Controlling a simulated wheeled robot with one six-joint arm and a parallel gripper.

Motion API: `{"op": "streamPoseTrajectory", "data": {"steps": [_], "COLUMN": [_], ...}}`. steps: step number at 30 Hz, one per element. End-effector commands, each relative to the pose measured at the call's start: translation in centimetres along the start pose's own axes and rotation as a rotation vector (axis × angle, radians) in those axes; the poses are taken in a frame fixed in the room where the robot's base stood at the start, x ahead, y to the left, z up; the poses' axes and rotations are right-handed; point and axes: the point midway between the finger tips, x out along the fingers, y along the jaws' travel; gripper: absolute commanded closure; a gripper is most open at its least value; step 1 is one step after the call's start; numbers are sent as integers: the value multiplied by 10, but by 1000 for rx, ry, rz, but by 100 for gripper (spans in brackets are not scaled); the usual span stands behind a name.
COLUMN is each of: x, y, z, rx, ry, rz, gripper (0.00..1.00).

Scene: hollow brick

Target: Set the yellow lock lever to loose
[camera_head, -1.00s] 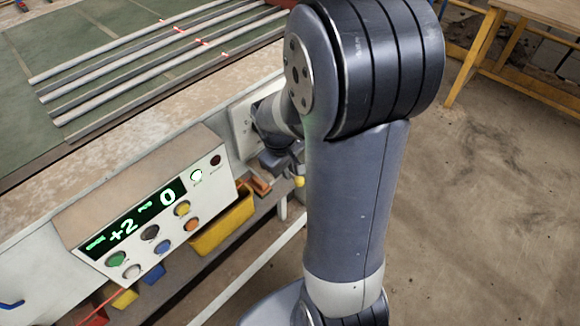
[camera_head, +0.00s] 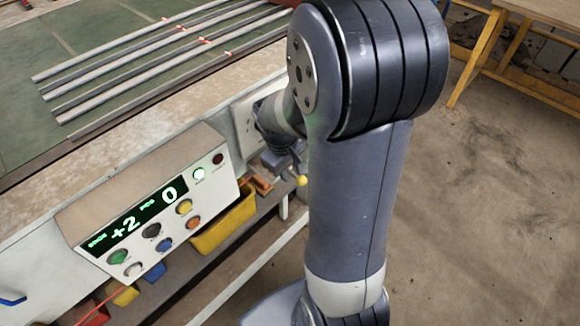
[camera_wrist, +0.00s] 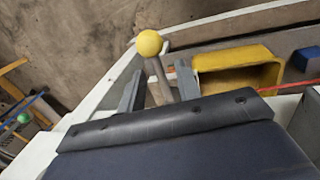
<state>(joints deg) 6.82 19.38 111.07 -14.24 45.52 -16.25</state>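The lock lever ends in a yellow ball knob (camera_wrist: 150,42) on a pale metal shaft (camera_wrist: 158,78). In the wrist view the shaft stands between the two fingers of my gripper (camera_wrist: 159,88), with the knob beyond the fingertips. The fingers are open, with a visible gap on each side of the shaft. In the head view the yellow knob (camera_head: 302,180) shows beside my arm, below the machine's edge. My gripper (camera_head: 281,162) is there too, partly hidden by my arm. The lever's base and any loose or locked marking are hidden.
A control panel (camera_head: 150,210) with a green display reading +2 and 0 and several coloured buttons is left of my gripper. Yellow (camera_head: 222,222) and other bins sit below it. Metal bars lie on the green bed (camera_head: 30,120). Floor at right (camera_head: 480,230) is clear.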

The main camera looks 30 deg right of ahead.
Motion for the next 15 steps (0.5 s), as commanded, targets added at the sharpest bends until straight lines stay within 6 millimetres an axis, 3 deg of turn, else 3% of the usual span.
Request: {"op": "streamPoseTrajectory", "data": {"steps": [5, 15], "x": [-18, -85], "y": [1, 0], "z": [-1, -1], "rx": [0, 0], "ry": [5, 5], "rz": [2, 1], "gripper": [68, 68]}}
